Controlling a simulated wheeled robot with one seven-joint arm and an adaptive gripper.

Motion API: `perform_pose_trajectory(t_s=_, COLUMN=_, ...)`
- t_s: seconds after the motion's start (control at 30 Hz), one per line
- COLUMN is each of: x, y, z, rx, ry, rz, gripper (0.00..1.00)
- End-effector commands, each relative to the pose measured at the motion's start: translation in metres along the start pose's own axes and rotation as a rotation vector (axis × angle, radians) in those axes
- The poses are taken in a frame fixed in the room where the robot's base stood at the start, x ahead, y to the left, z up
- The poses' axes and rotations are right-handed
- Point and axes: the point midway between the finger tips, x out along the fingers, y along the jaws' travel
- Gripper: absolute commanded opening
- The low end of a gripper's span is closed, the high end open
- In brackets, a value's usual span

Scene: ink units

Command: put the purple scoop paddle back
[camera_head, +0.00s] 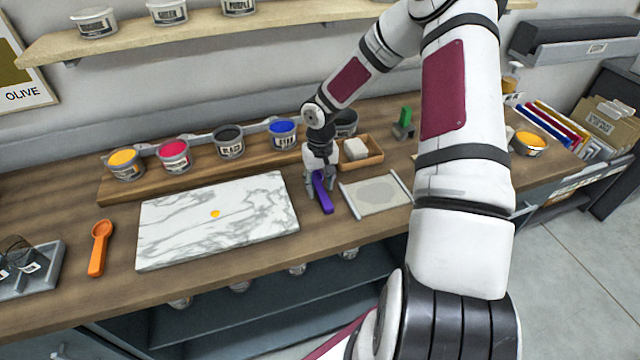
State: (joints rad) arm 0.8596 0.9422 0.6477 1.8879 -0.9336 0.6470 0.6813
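The purple scoop paddle (323,196) is at the bench's front, in the gap between the white marble slab (190,232) and a pale grey mat (351,204). Its near end points toward the bench's front edge. My gripper (320,184) points down at its far end, with fingers on both sides. The far end is hidden by the gripper. I cannot tell whether the fingers press on the paddle, or whether it rests on the bench or is held just above it.
An orange scoop (99,248) lies left of the slab, beside a grey tray (45,285). Ink tubs, including a blue one (283,132), stand on a wooden riser (125,189) behind. A wooden box (374,152) with a white block is behind the mat. A shelf (130,40) hangs above.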

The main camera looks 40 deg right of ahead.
Motion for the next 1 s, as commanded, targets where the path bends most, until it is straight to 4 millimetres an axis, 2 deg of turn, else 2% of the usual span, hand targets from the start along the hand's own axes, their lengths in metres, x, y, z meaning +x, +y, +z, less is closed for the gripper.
perform_pose_trajectory(t_s=0.17, x=-0.002, y=0.0, z=0.0, rx=0.0, ry=0.001, rz=0.0, gripper=0.39)
perform_pose_trajectory(t_s=0.27, x=-0.01, y=0.0, z=-0.001, rx=0.001, ry=0.003, rz=0.002, gripper=0.39)
perform_pose_trajectory(t_s=0.37, x=-0.024, y=0.001, z=-0.001, rx=0.001, ry=0.004, rz=0.003, gripper=0.39)
perform_pose_trajectory(t_s=0.7, x=-0.092, y=0.001, z=-0.001, rx=0.002, ry=0.004, rz=0.002, gripper=0.39)
perform_pose_trajectory(t_s=0.8, x=-0.106, y=0.001, z=-0.001, rx=0.002, ry=0.002, rz=0.002, gripper=0.39)
perform_pose_trajectory(t_s=1.0, x=-0.122, y=-0.001, z=0.001, rx=-0.003, ry=0.001, rz=0.005, gripper=0.39)
